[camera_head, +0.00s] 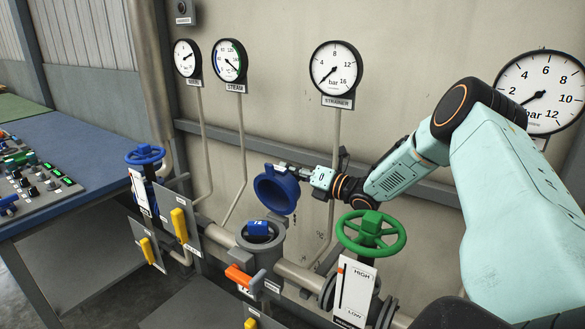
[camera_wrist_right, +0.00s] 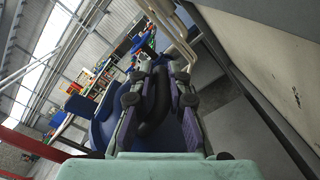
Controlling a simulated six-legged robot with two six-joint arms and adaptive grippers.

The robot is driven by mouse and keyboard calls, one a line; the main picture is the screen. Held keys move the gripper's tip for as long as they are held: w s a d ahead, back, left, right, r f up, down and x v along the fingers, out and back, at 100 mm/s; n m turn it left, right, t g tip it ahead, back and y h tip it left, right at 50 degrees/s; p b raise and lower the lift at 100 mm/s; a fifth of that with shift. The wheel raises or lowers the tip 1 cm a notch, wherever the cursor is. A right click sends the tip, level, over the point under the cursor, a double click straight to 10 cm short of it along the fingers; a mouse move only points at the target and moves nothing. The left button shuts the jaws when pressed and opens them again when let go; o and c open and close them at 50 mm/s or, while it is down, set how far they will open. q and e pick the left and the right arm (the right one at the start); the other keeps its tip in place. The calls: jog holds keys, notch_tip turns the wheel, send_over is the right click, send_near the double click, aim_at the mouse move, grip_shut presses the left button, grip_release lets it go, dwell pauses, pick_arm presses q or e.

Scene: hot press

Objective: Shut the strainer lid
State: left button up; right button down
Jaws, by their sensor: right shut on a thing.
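The blue strainer lid (camera_head: 277,190) stands raised and tilted open above the grey strainer body (camera_head: 262,255), at the wall side. My right gripper (camera_head: 292,169) is at the lid's upper edge. In the right wrist view my right gripper's fingers (camera_wrist_right: 158,98) are shut on a black bar-like part, probably the lid's handle, with the blue lid (camera_wrist_right: 104,128) behind it. The strainer's mouth is open, and a small blue block (camera_head: 258,228) with a white marking sits in it. My left gripper is not in view.
A green handwheel (camera_head: 370,233) and a HIGH/LOW plate (camera_head: 355,288) stand right of the strainer. An orange handle (camera_head: 238,275) is at its front. A blue handwheel (camera_head: 145,155) and yellow levers (camera_head: 179,225) are left. Gauges, including the strainer gauge (camera_head: 336,67), hang on the wall.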

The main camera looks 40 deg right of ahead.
aim_at(283, 171)
jog(key=shift+s+a+r+n+p, duration=0.25)
jog(key=shift+a+n+p, duration=0.2)
jog(key=shift+a+p, duration=0.15)
jog(key=shift+s+a+r+n+p, duration=0.1)
jog(key=shift+a+r+n+p, duration=0.15)
jog(key=shift+a+n+p, duration=0.3)
jog(key=shift+s+a+p, duration=0.15)
jog(key=shift+a+p, duration=0.2)
jog(key=shift+p, duration=0.05)
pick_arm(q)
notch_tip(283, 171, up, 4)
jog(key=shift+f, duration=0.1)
pick_arm(e)
jog(key=shift+a, duration=0.15)
jog(key=c, duration=1.4)
grip_release()
jog(key=shift+o, duration=0.2)
jog(key=shift+r, duration=0.1)
jog(key=shift+r, duration=5)
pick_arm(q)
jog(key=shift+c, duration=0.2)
